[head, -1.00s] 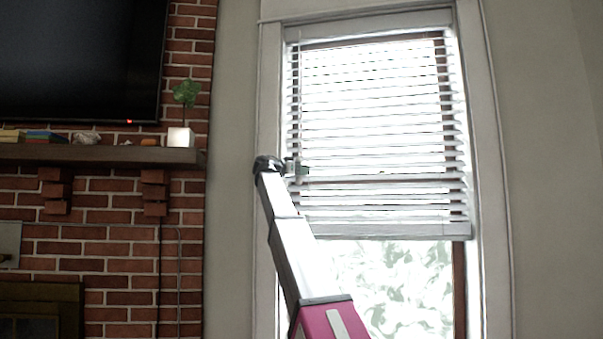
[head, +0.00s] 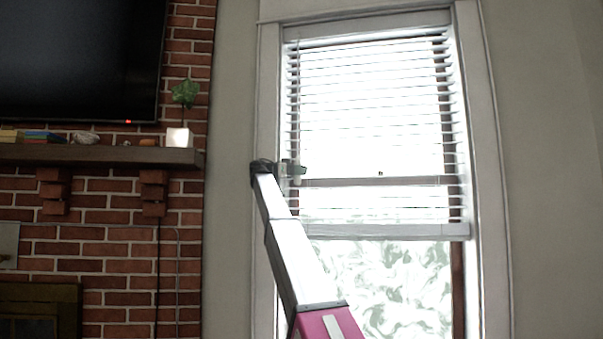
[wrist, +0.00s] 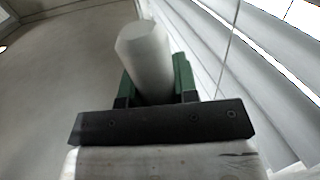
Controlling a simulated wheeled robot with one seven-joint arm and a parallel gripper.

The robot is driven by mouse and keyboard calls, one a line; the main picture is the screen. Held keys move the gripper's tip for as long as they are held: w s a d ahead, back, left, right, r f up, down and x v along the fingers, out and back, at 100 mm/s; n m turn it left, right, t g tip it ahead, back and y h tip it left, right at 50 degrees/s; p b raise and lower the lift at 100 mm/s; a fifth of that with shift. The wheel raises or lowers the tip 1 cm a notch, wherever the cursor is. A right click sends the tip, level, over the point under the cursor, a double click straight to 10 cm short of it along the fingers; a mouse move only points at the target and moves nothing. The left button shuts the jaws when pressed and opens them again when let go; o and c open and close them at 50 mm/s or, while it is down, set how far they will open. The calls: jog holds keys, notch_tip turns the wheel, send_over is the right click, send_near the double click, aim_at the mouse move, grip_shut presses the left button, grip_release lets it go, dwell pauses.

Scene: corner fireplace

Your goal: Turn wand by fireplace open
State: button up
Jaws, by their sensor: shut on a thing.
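The window blind (head: 375,120) hangs over the upper part of the window beside the brick fireplace wall. Its slats are thin lines with bright light between them, so they stand open, nearly edge-on. My gripper (head: 293,170) is at the blind's left edge, partly in front of the frame. In the wrist view my gripper (wrist: 158,88) is shut on the pale, faceted wand (wrist: 145,60), which stands between its green fingers. The blind's slats (wrist: 270,70) run along the right of that view. The wand's lower part is hidden by the gripper.
The brick wall (head: 110,240) with a wooden mantel (head: 100,155) is at left. Bare wall (head: 545,180) lies right of the window.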

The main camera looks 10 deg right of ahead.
dwell(0.3)
jog(key=o, duration=0.9)
jog(key=shift+r, duration=0.1)
jog(key=r, duration=0.4)
jog(key=shift+s+a+r, duration=0.15)
jog(key=shift+a+r, duration=0.05)
jog(key=shift+a, duration=0.15)
jog(key=s+a+r, duration=0.2)
jog(key=a, duration=0.1)
jog(key=s+a+r, duration=0.1)
jog(key=a+r, duration=0.1)
jog(key=a, duration=0.1)
jog(key=s+a+r, duration=0.2)
jog(key=a, duration=0.1)
jog(key=shift+s+a+r, duration=0.2)
jog(key=shift+s+a, duration=0.05)
jog(key=shift+s, duration=0.05)
